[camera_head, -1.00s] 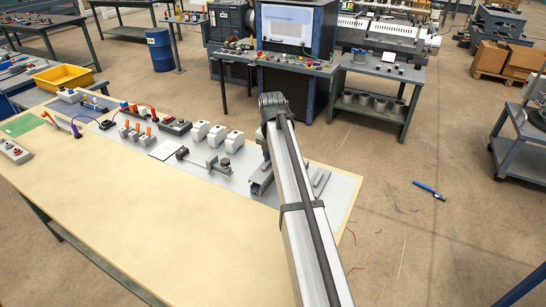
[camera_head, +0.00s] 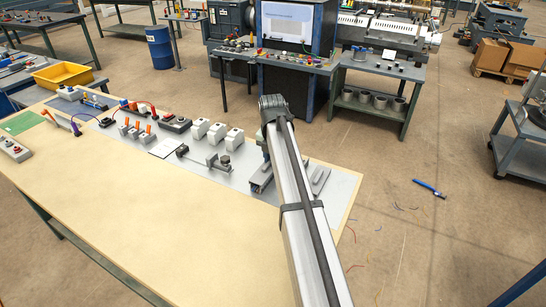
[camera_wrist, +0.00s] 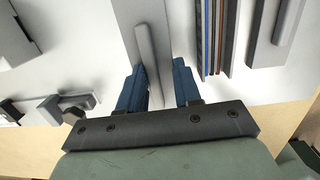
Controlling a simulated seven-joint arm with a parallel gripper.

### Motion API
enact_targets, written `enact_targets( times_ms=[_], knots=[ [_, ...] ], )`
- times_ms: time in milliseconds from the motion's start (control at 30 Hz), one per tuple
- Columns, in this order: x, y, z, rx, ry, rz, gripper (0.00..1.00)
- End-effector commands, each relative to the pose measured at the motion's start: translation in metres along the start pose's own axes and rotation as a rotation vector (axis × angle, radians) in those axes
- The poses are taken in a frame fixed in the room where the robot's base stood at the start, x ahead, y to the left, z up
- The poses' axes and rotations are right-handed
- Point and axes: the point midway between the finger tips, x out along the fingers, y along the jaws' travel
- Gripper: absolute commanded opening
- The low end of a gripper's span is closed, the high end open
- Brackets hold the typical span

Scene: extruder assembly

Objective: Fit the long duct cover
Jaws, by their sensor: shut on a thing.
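The long duct cover (camera_wrist: 148,48) is a light grey strip with a raised rib along it. In the wrist view my gripper (camera_wrist: 157,68) has its blue fingers on either side of the rib, shut on it. The cover runs away from the fingers toward the top edge, where it is cut off. An open duct with blue, brown and dark wires (camera_wrist: 216,38) lies to the right of the cover, roughly parallel to it. The cover's height above the board cannot be judged. In the head view my arm hides the gripper and most of the held cover.
Another grey ribbed part (camera_wrist: 277,35) lies right of the wired duct. A clamp-like fixture (camera_wrist: 75,107) is at left. In the head view, white blocks (camera_head: 217,132) and other parts stand on the grey board (camera_head: 240,180). The wooden tabletop (camera_head: 150,215) in front is clear.

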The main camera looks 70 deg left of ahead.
Motion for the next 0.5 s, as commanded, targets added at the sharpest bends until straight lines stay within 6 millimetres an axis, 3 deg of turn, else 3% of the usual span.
enact_targets(
  times_ms=[367,400,500],
  knots=[
    [0.0059,-0.0002,-0.0006,0.0,0.0,0.0,0.03],
    [0.0059,-0.0002,-0.0006,0.0,0.0,0.0,0.35],
    [0.0059,-0.0001,-0.0006,0.0,0.0,0.0,0.45]
  ],
)
